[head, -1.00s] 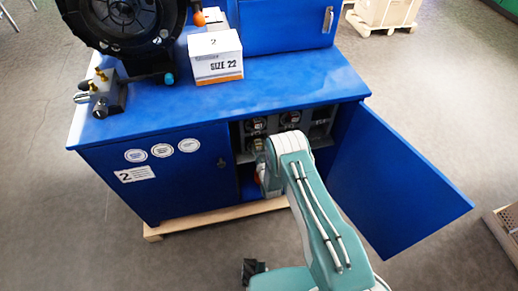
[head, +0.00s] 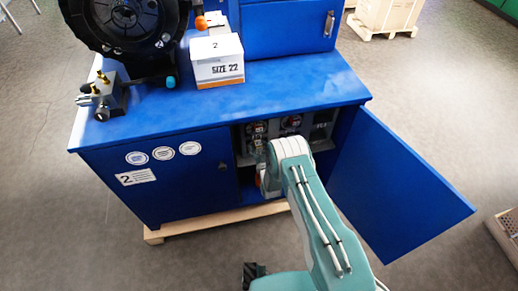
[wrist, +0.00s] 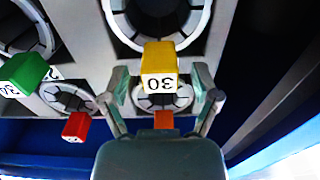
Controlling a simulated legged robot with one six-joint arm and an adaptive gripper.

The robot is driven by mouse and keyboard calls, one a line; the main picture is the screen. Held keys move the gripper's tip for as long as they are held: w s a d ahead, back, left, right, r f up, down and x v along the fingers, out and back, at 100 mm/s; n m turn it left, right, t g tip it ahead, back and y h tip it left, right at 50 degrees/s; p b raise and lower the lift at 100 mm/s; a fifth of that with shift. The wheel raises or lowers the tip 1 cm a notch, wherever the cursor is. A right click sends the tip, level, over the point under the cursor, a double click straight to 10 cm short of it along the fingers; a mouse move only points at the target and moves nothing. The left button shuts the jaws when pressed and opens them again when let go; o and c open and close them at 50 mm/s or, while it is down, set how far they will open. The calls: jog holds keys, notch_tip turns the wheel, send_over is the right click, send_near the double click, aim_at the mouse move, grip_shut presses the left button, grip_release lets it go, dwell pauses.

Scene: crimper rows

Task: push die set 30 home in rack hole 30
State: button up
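In the wrist view a yellow block marked 30 (wrist: 159,66), its number upside down, is at the centre. It sits at the lower edge of a large dark segmented die set in a pale ring (wrist: 196,30). My gripper (wrist: 162,88) is open, with a finger on each side of the yellow block and a visible gap to it. I cannot tell whether the fingers touch anything behind. How deep the die set sits in its rack hole is not clear. In the head view my arm hides the gripper at the open cabinet.
A smaller ring with an orange block (wrist: 164,120) lies below, between the fingers. A green block (wrist: 24,73) and a red block (wrist: 76,126) mark neighbouring rings at the left. The open blue cabinet door (head: 395,190) stands right of my arm.

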jog(key=shift+s+f, duration=0.15)
jog(key=shift+f, duration=0.15)
jog(key=v, duration=1.1)
jog(key=shift+s, duration=0.35)
jog(key=shift+d+r, duration=0.1)
jog(key=shift+d, duration=0.05)
